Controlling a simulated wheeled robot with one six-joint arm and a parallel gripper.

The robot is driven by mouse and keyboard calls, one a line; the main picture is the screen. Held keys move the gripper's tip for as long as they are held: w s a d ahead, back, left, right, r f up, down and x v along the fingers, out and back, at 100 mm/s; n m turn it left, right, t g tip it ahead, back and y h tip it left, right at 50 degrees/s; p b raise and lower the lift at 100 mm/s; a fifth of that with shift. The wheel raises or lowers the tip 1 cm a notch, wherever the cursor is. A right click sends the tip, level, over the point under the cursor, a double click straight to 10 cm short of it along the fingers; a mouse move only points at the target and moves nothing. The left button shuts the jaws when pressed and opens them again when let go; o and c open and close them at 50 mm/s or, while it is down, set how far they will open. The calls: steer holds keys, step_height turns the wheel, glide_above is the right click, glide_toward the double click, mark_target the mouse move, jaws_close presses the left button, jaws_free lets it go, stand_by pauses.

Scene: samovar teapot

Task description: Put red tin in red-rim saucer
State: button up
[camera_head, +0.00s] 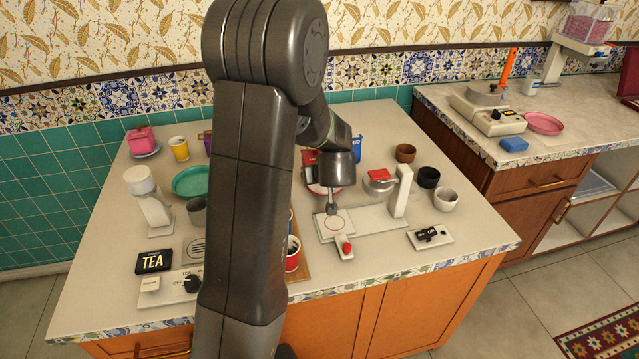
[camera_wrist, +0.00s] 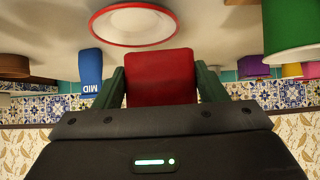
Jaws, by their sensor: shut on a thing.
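The red tin (camera_wrist: 160,78) is held between the two green fingers of my gripper (camera_wrist: 162,76) in the wrist view, which shows the scene upside down. The red-rim saucer (camera_wrist: 135,25) is white with a red edge and looks empty there. It appears close to the tin, but I cannot tell the gap. In the head view the saucer (camera_head: 316,189) is partly hidden by my arm, near the middle of the counter. The fingers are mostly hidden there.
A blue box (camera_wrist: 91,70) marked MID stands near the saucer. A green object (camera_wrist: 292,30) is on the other side. A brown cup (camera_head: 405,152), a black cup (camera_head: 429,177) and a white cup (camera_head: 446,199) stand right. A scale-like device (camera_head: 400,192) stands nearer the saucer.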

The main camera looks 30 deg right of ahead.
mark_target(319, 194)
steer(key=shift+f, duration=1.6)
steer(key=shift+f+b, duration=0.4)
steer(key=shift+b, duration=0.6)
steer(key=o, duration=1.3)
steer(key=shift+c, duration=0.2)
steer(key=shift+r, duration=0.1)
steer(key=shift+r+p, duration=0.4)
steer(key=shift+p, duration=0.4)
steer(key=shift+s+r, duration=0.2)
steer(key=b+v, duration=0.1)
steer(key=v, duration=1)
steer(key=shift+s, duration=0.15)
steer(key=shift+r, duration=0.1)
